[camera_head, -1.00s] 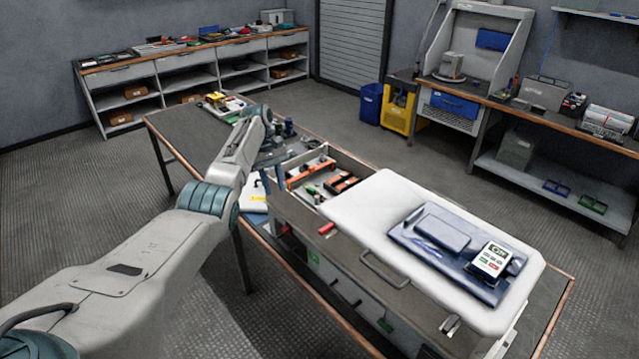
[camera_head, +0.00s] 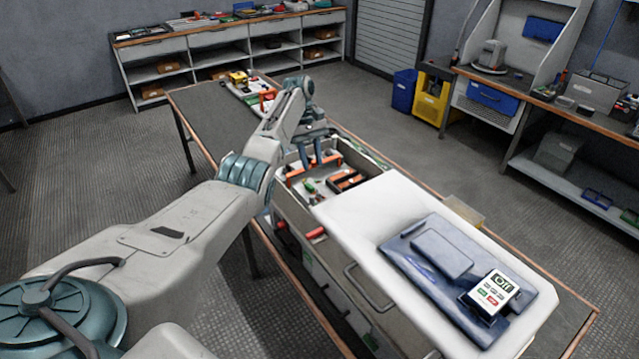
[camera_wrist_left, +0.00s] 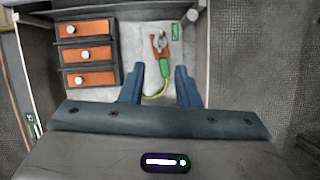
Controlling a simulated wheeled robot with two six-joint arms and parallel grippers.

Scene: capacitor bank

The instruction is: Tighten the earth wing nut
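My left gripper (camera_head: 317,160) is over the open end of the capacitor-bank box (camera_head: 335,292). Ahead of the fingers lies an orange-and-grey clamp (camera_wrist_left: 160,43) with a green sleeve (camera_wrist_left: 166,68) and a green-yellow wire (camera_wrist_left: 155,96). A small green label (camera_wrist_left: 175,32) is beside it. A pale rounded knob (camera_wrist_left: 192,15) shows above the label; I cannot tell if it is the wing nut. My right gripper is not in view.
Orange blocks with white knobs (camera_wrist_left: 85,53) stand left of the clamp inside the box. The bench (camera_head: 205,110) is mostly clear at the far left.

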